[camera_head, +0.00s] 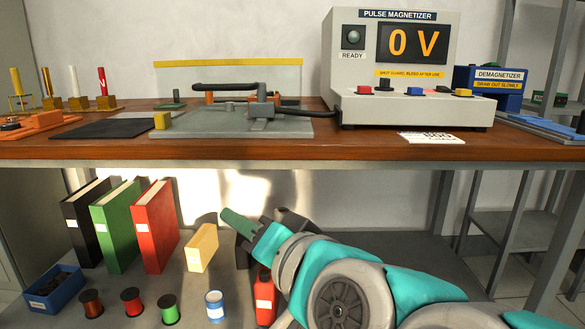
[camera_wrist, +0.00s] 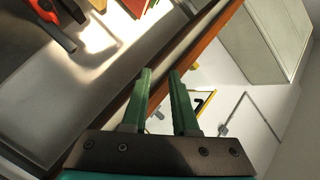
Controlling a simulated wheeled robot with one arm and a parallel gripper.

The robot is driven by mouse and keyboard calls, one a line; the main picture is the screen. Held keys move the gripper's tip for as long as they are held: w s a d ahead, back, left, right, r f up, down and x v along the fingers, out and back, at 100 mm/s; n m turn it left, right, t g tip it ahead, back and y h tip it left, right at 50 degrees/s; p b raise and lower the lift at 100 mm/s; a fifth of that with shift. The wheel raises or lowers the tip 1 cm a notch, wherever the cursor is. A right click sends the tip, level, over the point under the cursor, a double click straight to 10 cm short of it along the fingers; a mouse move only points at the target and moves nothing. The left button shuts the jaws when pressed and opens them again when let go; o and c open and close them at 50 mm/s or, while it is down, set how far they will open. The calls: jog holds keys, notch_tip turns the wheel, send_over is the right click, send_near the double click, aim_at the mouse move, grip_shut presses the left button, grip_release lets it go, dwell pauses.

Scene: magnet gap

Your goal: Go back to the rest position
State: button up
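My gripper (camera_head: 238,222) is in front of the lower shelf, below the front edge of the wooden bench. Its green fingers point up and to the left in the head view. In the wrist view my gripper (camera_wrist: 160,72) has its two green fingers apart, with nothing between them. My arm reaches in from the lower right. The pulse magnetizer (camera_head: 445,108) stands on the bench, its display reading 0 V. The grey fixture (camera_head: 245,122) with a clear guard panel (camera_head: 230,77) is to its left.
The bench (camera_head: 200,150) edge lies above and behind my gripper. On the lower shelf stand black, green (camera_head: 116,228) and red (camera_head: 156,222) binders, a yellow box (camera_head: 202,248), spools, a blue bin (camera_head: 54,290) and a red bottle (camera_head: 265,300) close to my arm.

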jog(key=s+d+f+n+g+h, duration=0.1)
jog(key=d+f+g+h, duration=0.15)
jog(key=f, duration=0.55)
jog(key=d+f+n+g+h, duration=0.1)
jog(key=d+f+g+h, duration=0.2)
jog(key=f, duration=0.6)
jog(key=s+d+f+g+h, duration=0.2)
jog(key=s+d+f+g, duration=0.3)
jog(key=s+d+f, duration=0.3)
jog(key=s+d+f+g+h, duration=0.2)
jog(key=s+d+f+g, duration=0.2)
jog(key=s+d, duration=0.4)
notch_tip(320, 180, up, 15)
jog(key=p, duration=1.5)
jog(key=shift+f+n, duration=0.2)
jog(key=shift+n, duration=0.1)
jog(key=shift+s, duration=0.1)
jog(key=shift+c, duration=0.2)
